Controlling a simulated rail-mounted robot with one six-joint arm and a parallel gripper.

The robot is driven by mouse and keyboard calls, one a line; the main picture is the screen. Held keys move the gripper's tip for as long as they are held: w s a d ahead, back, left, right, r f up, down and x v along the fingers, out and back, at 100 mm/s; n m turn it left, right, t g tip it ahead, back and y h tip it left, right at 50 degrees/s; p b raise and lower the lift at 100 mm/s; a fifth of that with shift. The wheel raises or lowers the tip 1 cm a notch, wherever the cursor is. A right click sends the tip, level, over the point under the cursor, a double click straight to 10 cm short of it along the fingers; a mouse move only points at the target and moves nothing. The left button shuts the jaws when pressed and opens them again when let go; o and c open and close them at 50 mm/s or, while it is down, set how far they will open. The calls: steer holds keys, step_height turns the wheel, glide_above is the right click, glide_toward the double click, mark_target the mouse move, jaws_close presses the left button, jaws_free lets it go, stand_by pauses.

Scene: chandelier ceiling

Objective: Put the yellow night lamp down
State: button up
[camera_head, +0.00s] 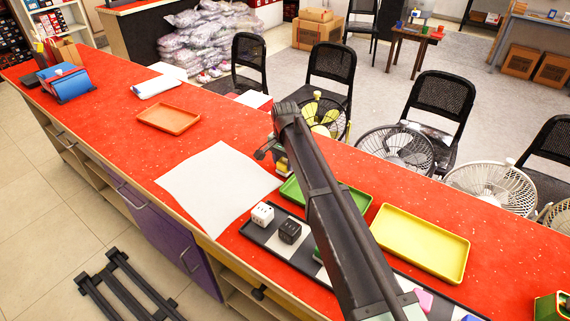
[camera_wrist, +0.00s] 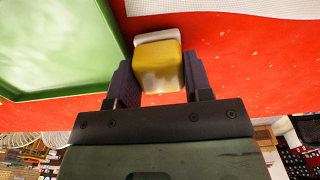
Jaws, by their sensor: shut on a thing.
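The yellow night lamp (camera_wrist: 160,66) has a rounded yellow body with a white part at its far end. In the wrist view it sits between the two dark fingers of my gripper (camera_wrist: 157,82), which is shut on it. In the head view my gripper (camera_head: 281,165) is over the red counter (camera_head: 215,128), between the white sheet (camera_head: 218,185) and the green tray (camera_head: 291,190). The lamp is mostly hidden there by my arm. I cannot tell whether it touches the counter.
The green tray's rim also shows left of the lamp in the wrist view (camera_wrist: 122,50). A dark tray (camera_head: 262,238) holds a white die (camera_head: 262,214) and a black die (camera_head: 290,231). A yellow tray (camera_head: 420,243) lies to the right. An orange tray (camera_head: 168,118) lies farther left.

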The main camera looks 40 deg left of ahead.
mark_target(285, 160)
step_height(285, 160, up, 20)
steer(key=p, duration=2)
